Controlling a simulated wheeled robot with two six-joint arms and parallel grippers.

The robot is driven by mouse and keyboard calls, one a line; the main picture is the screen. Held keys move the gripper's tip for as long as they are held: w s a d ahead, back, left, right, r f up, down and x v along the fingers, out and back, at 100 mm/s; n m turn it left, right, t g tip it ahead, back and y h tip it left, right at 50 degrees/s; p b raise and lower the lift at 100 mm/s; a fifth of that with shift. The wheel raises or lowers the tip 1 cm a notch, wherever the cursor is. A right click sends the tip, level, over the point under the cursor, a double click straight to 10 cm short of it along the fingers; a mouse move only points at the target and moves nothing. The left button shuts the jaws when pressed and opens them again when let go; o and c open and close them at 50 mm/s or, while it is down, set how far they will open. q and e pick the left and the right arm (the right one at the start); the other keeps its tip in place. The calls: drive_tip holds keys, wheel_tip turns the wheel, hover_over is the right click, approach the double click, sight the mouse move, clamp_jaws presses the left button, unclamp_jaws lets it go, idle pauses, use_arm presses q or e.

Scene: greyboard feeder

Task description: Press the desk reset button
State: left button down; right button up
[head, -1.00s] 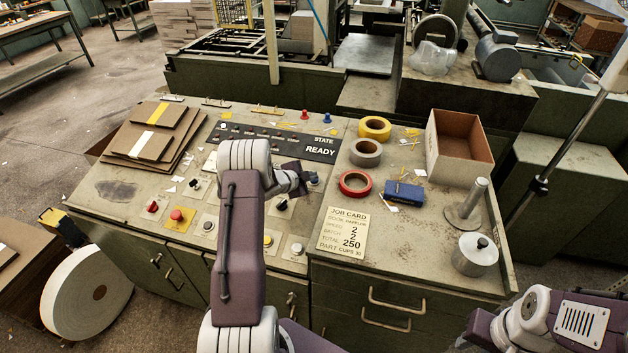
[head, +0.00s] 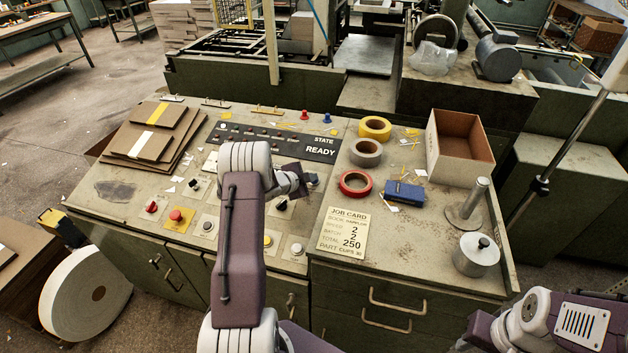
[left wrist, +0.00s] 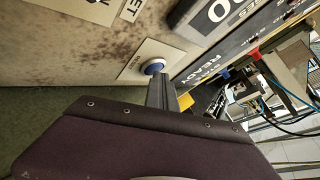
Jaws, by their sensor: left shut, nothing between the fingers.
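A round blue button (left wrist: 154,66) in a pale ring sits on a light plate in the left wrist view. Lettering ending in "T" is beside it. My left gripper (left wrist: 163,84) is shut and empty, with its tip right by the button and overlapping its edge in this view. I cannot tell whether they touch. In the head view my left gripper (head: 307,181) is over the right part of the control desk (head: 120,212), below the READY display (head: 320,150). The arm and gripper hide part of the panel there. My right arm shows at the lower right, its gripper out of view.
A red button (head: 176,216) on a yellow plate, a yellow button (head: 267,240) and several knobs are on the desk. To the right are a job card (head: 344,232), tape rolls (head: 355,183), an open carton (head: 432,150) and a metal weight (head: 476,255).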

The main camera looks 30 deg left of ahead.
use_arm(q)
drive_tip(key=shift+r, duration=0.1)
drive_tip(key=shift+s+r+p, duration=0.25)
drive_tip(key=shift+r+p, duration=0.35)
drive_tip(key=shift+r, duration=0.15)
drive_tip(key=r+p, duration=0.2)
drive_tip(key=s+r+p, duration=0.1)
drive_tip(key=r, duration=0.1)
drive_tip(key=shift+s+d+r+p, duration=0.1)
drive_tip(key=shift+d+r+p, duration=0.05)
drive_tip(key=shift+r+p, duration=0.25)
idle(0.3)
